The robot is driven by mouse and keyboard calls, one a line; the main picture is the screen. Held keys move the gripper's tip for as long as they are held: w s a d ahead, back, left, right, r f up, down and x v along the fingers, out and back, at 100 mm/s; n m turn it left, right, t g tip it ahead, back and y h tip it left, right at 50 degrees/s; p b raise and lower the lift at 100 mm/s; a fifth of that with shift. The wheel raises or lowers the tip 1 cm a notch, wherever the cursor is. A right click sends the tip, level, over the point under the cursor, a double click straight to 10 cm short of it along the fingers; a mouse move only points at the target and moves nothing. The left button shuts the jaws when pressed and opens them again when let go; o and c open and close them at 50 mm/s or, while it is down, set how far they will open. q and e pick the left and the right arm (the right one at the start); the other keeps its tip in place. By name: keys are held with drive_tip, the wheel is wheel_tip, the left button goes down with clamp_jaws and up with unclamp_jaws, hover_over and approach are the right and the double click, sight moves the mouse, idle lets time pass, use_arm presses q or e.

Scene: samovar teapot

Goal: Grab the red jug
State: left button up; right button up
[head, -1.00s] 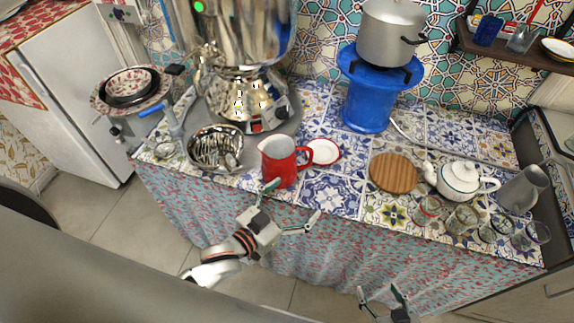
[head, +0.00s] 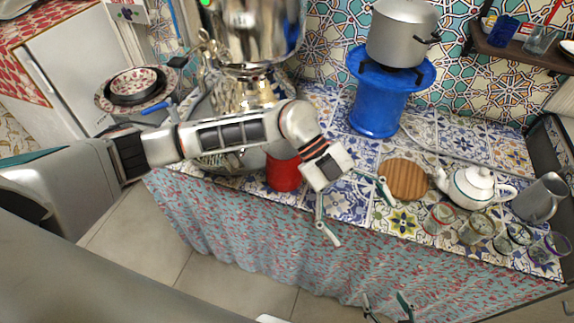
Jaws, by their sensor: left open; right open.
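The red jug (head: 283,175) stands on the tiled counter near its front edge. My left arm crosses in front of it, so only its lower red body shows; its top and handle are hidden. My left gripper (head: 361,218) is open and empty, to the right of the jug, with its fingers spread towards the lower right over the counter's front edge. My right gripper (head: 384,302) is open and empty at the bottom of the view, in front of the patterned curtain and well below the jug.
A round wooden board (head: 405,180) lies right of my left gripper. A white teapot (head: 474,187), grey pitcher (head: 541,199) and several glasses stand further right. A blue stand (head: 378,108) bears a pot (head: 403,35). A samovar (head: 250,35) stands behind my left arm.

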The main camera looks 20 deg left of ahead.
sight(286, 164)
use_arm(q)
drive_tip(key=w+a+n+t+y+b, duration=0.1)
drive_tip(key=w+a+n+t+y, duration=0.3)
drive_tip(key=w+a, duration=0.55)
drive_tip(key=w+a+n+t+y, duration=0.1)
drive_tip(key=w+a+y, duration=0.5)
drive_tip(key=a, duration=0.6)
drive_tip(key=f, duration=0.6)
drive_tip(key=shift+s+a+f, duration=0.2)
drive_tip(key=shift+s+f, duration=0.05)
drive_tip(key=shift+s, duration=0.05)
drive_tip(key=shift+f, duration=0.4)
use_arm(e)
drive_tip(key=w+d, duration=0.1)
drive_tip(key=w+d+r, duration=0.1)
drive_tip(key=shift+w+r+t+h, duration=0.2)
drive_tip(key=shift+w+t+h, duration=0.1)
drive_tip(key=shift+w+t, duration=0.1)
use_arm(q)
drive_tip(key=c, duration=1.6)
